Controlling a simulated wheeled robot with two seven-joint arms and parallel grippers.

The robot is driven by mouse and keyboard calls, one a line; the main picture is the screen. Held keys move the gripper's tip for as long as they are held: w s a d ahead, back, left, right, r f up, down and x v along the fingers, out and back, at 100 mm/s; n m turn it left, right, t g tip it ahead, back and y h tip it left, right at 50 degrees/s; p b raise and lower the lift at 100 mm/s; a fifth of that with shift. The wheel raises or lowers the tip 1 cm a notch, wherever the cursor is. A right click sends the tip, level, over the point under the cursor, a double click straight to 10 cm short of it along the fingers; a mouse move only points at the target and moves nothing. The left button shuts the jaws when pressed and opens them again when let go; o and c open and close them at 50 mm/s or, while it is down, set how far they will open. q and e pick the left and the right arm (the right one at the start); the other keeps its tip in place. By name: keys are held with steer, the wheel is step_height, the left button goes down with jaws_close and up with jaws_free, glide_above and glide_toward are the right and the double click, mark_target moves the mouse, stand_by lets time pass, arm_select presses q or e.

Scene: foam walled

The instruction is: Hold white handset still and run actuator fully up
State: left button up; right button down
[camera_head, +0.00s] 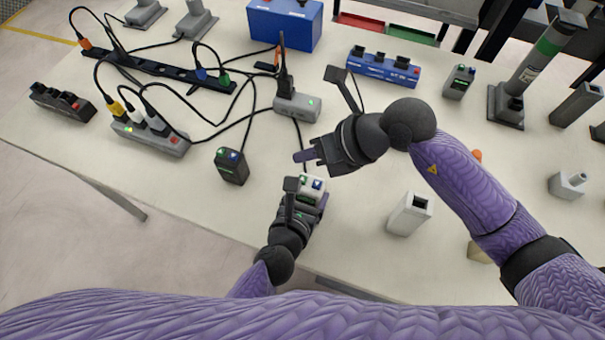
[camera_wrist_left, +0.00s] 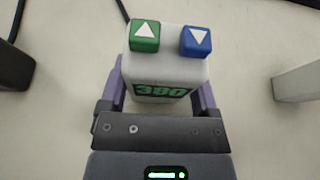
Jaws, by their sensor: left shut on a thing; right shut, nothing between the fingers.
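The white handset (camera_head: 315,184) stands near the table's front edge. In the left wrist view, the handset (camera_wrist_left: 170,68) has a green up-arrow button (camera_wrist_left: 145,36), a blue down-arrow button (camera_wrist_left: 196,41) and a green display that seems to read 380. My left gripper (camera_head: 306,192) is shut on it, one purple finger on each side. My right gripper (camera_head: 303,157) is shut and empty, just behind the handset and apart from its buttons. A grey column with a green band (camera_head: 547,48) stands tilted in the picture at the back right; I cannot tell if it is the actuator.
A black handset (camera_head: 231,166) with similar buttons stands to the left. A white hollow block (camera_head: 409,214) stands right. Bare table lies between the white handset and that block.

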arm_select(q)
steer(key=o, duration=1.2)
